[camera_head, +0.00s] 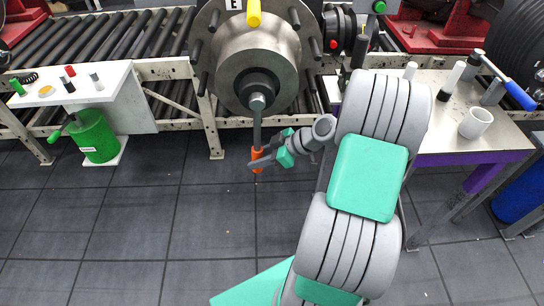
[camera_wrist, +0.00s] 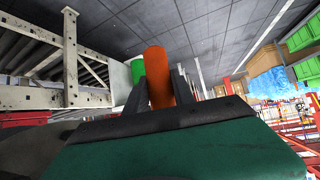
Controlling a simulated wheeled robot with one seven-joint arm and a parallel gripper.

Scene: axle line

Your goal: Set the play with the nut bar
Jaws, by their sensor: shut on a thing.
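The nut bar is a grey bar (camera_head: 257,128) with an orange grip (camera_head: 257,159). It hangs nearly straight down from the nut (camera_head: 257,102) at the centre of the large steel hub (camera_head: 249,62). Its upper end meets the nut; how it seats there is too small to tell. My gripper (camera_head: 258,162) is shut on the orange grip at the bar's lower end. In the wrist view the orange grip (camera_wrist: 157,77) stands between my two dark fingers. The hub has several studs around its rim and a yellow piece on top.
A roller conveyor (camera_head: 110,38) runs behind. A white shelf (camera_head: 75,84) with small coloured parts and a green canister (camera_head: 94,135) stand at left. A bench (camera_head: 460,140) with a white cup (camera_head: 475,122) stands at right. The floor below the hub is clear.

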